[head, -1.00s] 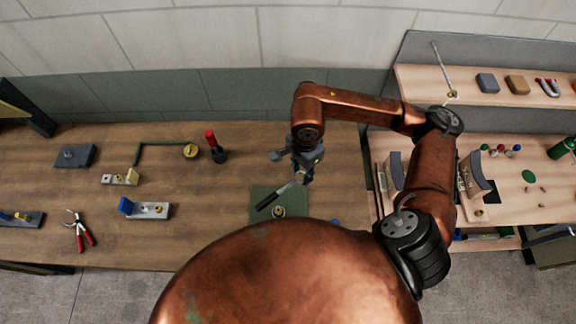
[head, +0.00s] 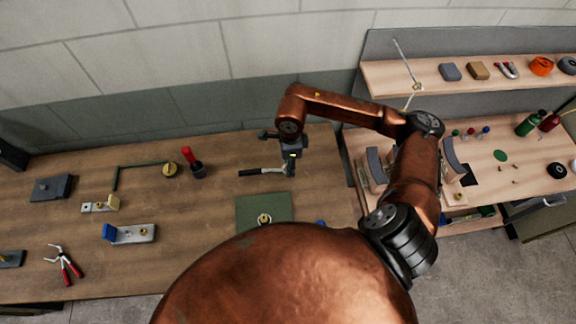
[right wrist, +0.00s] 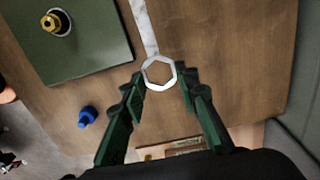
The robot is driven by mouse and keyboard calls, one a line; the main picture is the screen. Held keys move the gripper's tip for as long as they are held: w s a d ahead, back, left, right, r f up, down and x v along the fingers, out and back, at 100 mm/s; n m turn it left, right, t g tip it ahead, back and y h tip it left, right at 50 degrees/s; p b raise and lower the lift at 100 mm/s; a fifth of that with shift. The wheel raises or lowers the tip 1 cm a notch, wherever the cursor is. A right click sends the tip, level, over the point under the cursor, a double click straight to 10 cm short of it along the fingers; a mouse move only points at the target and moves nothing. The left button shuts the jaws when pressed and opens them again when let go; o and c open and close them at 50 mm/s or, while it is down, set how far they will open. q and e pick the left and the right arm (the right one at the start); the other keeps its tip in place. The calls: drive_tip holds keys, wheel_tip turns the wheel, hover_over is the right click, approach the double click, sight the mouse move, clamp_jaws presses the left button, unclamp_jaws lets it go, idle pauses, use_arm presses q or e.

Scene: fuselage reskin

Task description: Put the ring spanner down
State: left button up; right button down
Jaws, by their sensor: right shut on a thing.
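The ring spanner (head: 262,172) has a pale shank and a dark handle end pointing left in the head view. My right gripper (head: 291,168) is shut on its ring end. In the right wrist view, the spanner's silver ring (right wrist: 159,72) sits between the fingertips of my right gripper (right wrist: 160,84), with the shank running up out of the frame. The spanner is over the bare wooden bench (head: 215,225), behind the green mat (head: 277,207). I cannot tell whether it touches the bench. My left gripper is not in view.
A brass fitting (head: 264,218) stands on the green mat, which also shows in the right wrist view (right wrist: 98,60). A blue piece (right wrist: 87,117) lies near the mat. Shelves (head: 430,82) stand right.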

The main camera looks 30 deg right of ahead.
drive_tip(key=w+f, duration=0.1)
drive_tip(key=f, duration=0.1)
drive_tip(key=w+d+f, duration=0.2)
drive_tip(key=f, duration=0.1)
drive_tip(key=shift+w+d+f, duration=0.1)
drive_tip(key=shift+w+f, duration=0.2)
drive_tip(key=shift+w, duration=0.05)
drive_tip(key=shift+f+p, duration=0.5)
drive_tip(key=shift+f, duration=1)
drive_tip(key=shift+f, duration=0.2)
drive_tip(key=c, duration=1.5)
unclamp_jaws()
drive_tip(key=shift+r, duration=0.1)
wheel_tip(320, 180, up, 12)
drive_tip(key=b, duration=0.1)
drive_tip(key=shift+d+r, duration=0.1)
